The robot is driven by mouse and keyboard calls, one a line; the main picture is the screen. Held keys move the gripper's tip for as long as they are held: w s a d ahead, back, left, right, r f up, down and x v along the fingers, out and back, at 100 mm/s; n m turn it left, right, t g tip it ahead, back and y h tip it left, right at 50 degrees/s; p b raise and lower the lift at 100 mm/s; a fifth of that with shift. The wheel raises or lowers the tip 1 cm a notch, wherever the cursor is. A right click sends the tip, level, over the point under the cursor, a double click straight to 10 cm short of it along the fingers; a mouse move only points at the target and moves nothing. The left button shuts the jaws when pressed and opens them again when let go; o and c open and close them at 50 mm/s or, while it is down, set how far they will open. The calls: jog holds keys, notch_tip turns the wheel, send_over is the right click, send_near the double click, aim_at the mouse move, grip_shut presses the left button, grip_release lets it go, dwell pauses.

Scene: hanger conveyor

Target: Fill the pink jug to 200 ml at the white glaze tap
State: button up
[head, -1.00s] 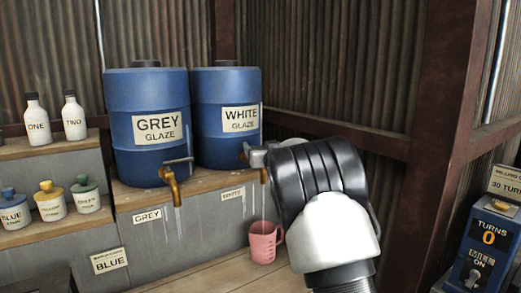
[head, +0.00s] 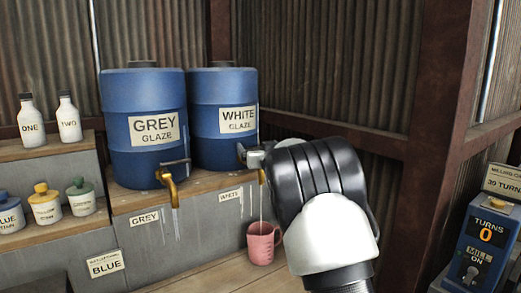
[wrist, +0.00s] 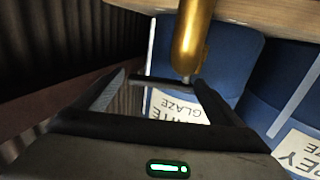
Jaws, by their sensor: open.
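The pink jug (head: 262,244) stands upright on the low wooden ledge, below the white glaze tap (head: 262,176). A thin pale line runs from the tap down to the jug and looks like a stream of glaze. The level in the jug and any marks cannot be read. The tap belongs to the blue WHITE GLAZE barrel (head: 223,90). My gripper (head: 252,153) is open at the tap's handle, with my wrist hiding part of it. In the wrist view, the brass spout (wrist: 193,45) and a dark handle bar (wrist: 165,80) show between the open fingers.
The blue GREY GLAZE barrel (head: 145,95) with its own brass tap (head: 168,182) stands to the left. White bottles (head: 68,122) and lidded pots (head: 45,208) stand on stepped shelves further left. A blue control box (head: 484,245) reading 0 turns is at the right.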

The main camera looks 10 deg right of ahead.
jog(key=s+d, duration=0.2)
jog(key=s, duration=1.5)
jog(key=shift+s+d, duration=0.15)
jog(key=shift+d, duration=0.1)
dwell(6.0)
